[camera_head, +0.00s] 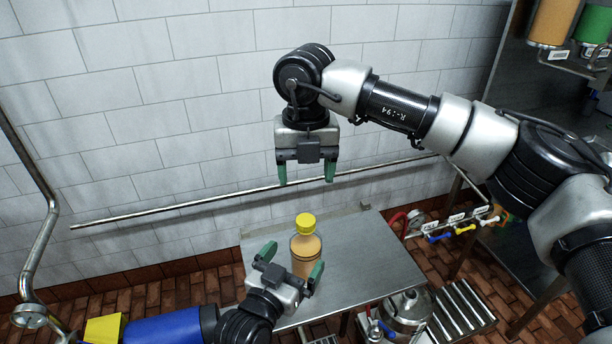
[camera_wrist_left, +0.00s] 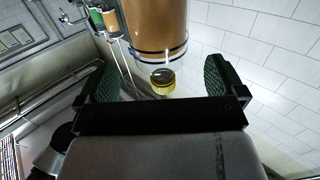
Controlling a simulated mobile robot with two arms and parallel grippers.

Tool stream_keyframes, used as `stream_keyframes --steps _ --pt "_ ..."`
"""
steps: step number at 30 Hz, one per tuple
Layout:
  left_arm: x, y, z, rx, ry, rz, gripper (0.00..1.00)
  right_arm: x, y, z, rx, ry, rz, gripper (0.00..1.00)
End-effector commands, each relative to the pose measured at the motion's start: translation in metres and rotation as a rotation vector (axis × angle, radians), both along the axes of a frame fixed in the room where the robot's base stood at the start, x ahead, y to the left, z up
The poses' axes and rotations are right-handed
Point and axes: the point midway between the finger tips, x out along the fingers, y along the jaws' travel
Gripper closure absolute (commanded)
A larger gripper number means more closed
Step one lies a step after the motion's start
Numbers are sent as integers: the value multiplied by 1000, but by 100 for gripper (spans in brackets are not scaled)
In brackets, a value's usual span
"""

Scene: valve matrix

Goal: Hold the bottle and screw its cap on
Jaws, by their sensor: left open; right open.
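The bottle (camera_head: 305,254), filled orange-brown, stands upright on the metal table (camera_head: 355,255). The yellow cap (camera_head: 305,223) sits at its top; I cannot tell whether it is threaded on. My left gripper (camera_head: 291,262) is open low at the bottle, with a green finger on either side.
A tiled wall (camera_head: 150,120) with a metal pipe (camera_head: 190,207) runs behind the table. Valves with coloured handles (camera_head: 440,238) and a steel vessel (camera_head: 408,308) are at the right. Orange (camera_head: 552,22) and green (camera_head: 594,24) containers hang at upper right. The right part of the table is bare.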

Motion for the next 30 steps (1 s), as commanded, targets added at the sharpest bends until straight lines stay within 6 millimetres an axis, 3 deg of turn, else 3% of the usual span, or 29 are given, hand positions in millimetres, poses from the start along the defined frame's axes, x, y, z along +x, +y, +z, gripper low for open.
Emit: stream_keyframes --steps 3,9,23,26,30 --pt "-21 11 -2 1 0 0 2 0 0 -6 0 0 0 32" --pt "-41 21 -1 1 0 0 2 0 0 -10 0 0 0 32" --pt "-45 23 -1 3 5 1 2 -3 4 -14 23 11 13 32" --pt "-47 26 -6 14 32 3 2 -16 26 -29 140 60 73 32" --pt "-56 36 -21 55 127 10 2 -66 92 -53 563 209 203 32"
